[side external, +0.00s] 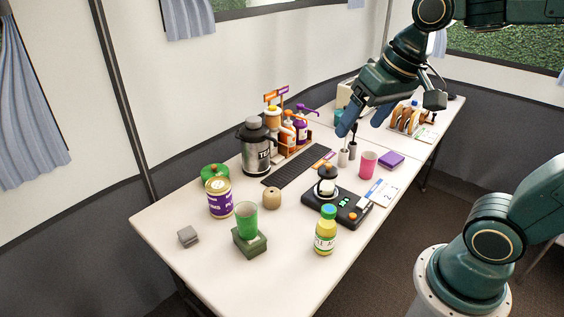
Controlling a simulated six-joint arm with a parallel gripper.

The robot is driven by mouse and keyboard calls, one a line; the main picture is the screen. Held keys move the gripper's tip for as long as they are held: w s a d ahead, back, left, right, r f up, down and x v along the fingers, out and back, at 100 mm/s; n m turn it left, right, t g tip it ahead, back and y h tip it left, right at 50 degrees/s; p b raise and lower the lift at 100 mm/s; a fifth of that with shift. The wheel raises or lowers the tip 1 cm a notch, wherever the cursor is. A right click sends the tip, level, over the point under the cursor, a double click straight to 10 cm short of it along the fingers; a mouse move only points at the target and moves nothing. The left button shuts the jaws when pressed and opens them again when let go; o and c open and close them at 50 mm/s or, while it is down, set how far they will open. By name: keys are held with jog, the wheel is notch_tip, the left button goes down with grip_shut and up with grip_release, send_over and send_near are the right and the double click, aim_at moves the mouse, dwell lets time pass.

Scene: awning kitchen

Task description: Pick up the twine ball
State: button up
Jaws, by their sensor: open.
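The twine ball (272,198) is a small tan, rounded spool with a dark spot on its top. It stands on the white table (185,268) near the middle, to the right of a purple-labelled can. My gripper (360,126) is in the upper right of the view, pointing down with its two blue fingers apart. Nothing shows between them. It is well above the table and away from the twine ball, up and to the right of it in the picture. Nothing hides the twine ball.
Near the twine ball stand the can (220,198), a green cup (246,220) on a green block, a steel dispenser (256,148) and a black scale (337,205). A yellow bottle (325,232) stands near the front edge. The table's left front corner is mostly clear.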

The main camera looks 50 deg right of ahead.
jog(key=w+d+f+m+g, duration=0.1)
jog(key=w+m, duration=0.2)
jog(key=w, duration=0.6)
jog(key=m+g+y, duration=0.1)
jog(key=m+g, duration=0.3)
jog(key=m, duration=0.6)
send_over(272, 191)
jog(key=d, duration=0.1)
notch_tip(272, 191, down, 22)
jog(key=f, duration=0.1)
jog(key=shift+w+d+r, duration=0.15)
jog(key=shift+w+r, duration=0.1)
jog(key=shift+s+a+f, duration=0.1)
jog(key=shift+a+f, duration=0.05)
jog(key=shift+f, duration=1.25)
jog(key=shift+a+f, duration=0.2)
jog(key=shift+f, duration=1.25)
jog(key=shift+s+a+f, duration=0.1)
jog(key=shift+a+f, duration=0.05)
jog(key=shift+f, duration=1.25)
jog(key=shift+s+a+f, duration=0.1)
jog(key=shift+a+f, duration=0.05)
jog(key=shift+f, duration=1.15)
jog(key=shift+s+a+f, duration=0.1)
jog(key=shift+a+f, duration=0.05)
jog(key=shift+f, duration=1.15)
